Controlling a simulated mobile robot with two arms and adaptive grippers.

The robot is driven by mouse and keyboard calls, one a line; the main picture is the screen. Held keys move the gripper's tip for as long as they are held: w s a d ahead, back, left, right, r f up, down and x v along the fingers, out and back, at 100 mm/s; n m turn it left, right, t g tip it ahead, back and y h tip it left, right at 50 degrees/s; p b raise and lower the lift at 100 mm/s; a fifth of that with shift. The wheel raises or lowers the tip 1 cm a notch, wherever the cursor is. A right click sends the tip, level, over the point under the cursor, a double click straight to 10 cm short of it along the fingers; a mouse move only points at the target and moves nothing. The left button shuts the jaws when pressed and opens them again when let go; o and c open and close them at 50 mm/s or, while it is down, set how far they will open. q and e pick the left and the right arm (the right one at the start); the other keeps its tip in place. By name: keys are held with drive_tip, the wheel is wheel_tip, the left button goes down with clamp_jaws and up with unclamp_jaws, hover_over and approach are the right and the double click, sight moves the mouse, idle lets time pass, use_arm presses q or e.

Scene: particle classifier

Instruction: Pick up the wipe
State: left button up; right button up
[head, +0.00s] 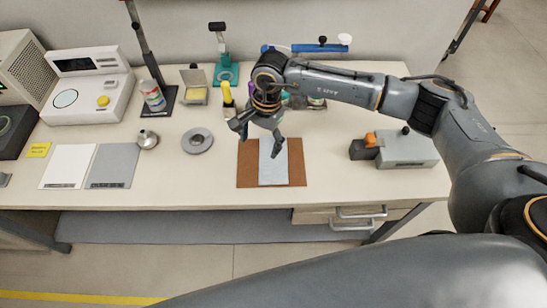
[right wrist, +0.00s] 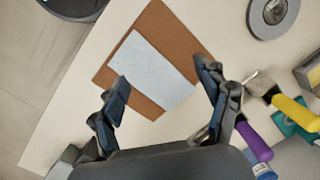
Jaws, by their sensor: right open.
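The wipe (head: 273,174) is a pale blue-white rectangular sheet lying flat on a brown mat (head: 246,170) near the front of the table. In the right wrist view the wipe (right wrist: 156,72) lies between my fingers, with the mat (right wrist: 152,20) showing around it. My right gripper (head: 257,143) is open and empty. In the head view it hangs over the back part of the mat and wipe, covering some of their far edge. The right wrist view shows its two fingertips (right wrist: 163,74) spread wide on either side of the wipe. My left gripper is not in view.
A grey ring (head: 197,141) and a metal funnel (head: 147,140) stand left of the mat. A grey box (head: 408,149) stands to the right. Yellow- and purple-handled tools (right wrist: 296,112) are close beside my right finger. White and grey sheets lie further left.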

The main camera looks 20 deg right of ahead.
drive_tip(key=w+d+h, duration=0.1)
drive_tip(key=d+h, duration=0.1)
drive_tip(key=d, duration=0.2)
wheel_tip(320, 180, down, 8)
drive_tip(key=b, duration=0.4)
drive_tip(key=shift+w+d+f+b, duration=0.1)
drive_tip(key=shift+w+b, duration=0.05)
drive_tip(key=shift+b, duration=0.2)
drive_tip(key=shift+f+b, duration=0.55)
drive_tip(key=shift+f, duration=0.05)
